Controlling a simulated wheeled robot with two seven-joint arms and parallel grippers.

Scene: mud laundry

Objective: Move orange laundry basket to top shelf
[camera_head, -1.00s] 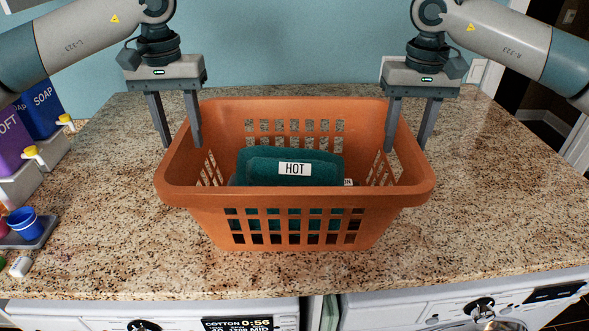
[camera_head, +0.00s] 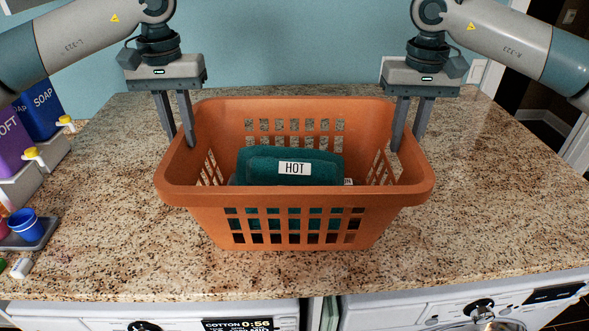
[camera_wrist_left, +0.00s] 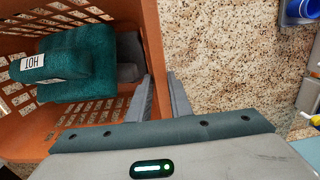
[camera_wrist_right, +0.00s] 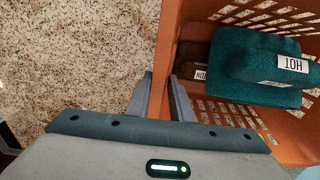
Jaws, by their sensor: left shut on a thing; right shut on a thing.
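The orange laundry basket (camera_head: 295,195) stands upright on the granite counter, with a folded teal towel (camera_head: 290,168) labelled HOT inside it. My left gripper (camera_head: 180,143) is shut on the basket's left rim, one finger inside and one outside. My right gripper (camera_head: 406,145) is shut on the right rim in the same way. The left wrist view shows the basket wall (camera_wrist_left: 155,50) between the left fingers. The right wrist view shows the wall (camera_wrist_right: 166,50) between the right fingers. A darker cloth lies partly hidden under the towel.
Soap boxes (camera_head: 38,107) and a small tray (camera_head: 35,240) with a blue cup (camera_head: 25,222) stand at the counter's left. The granite counter (camera_head: 490,200) is clear to the right. Washing machine fronts (camera_head: 480,310) lie below its front edge. No shelf is in view.

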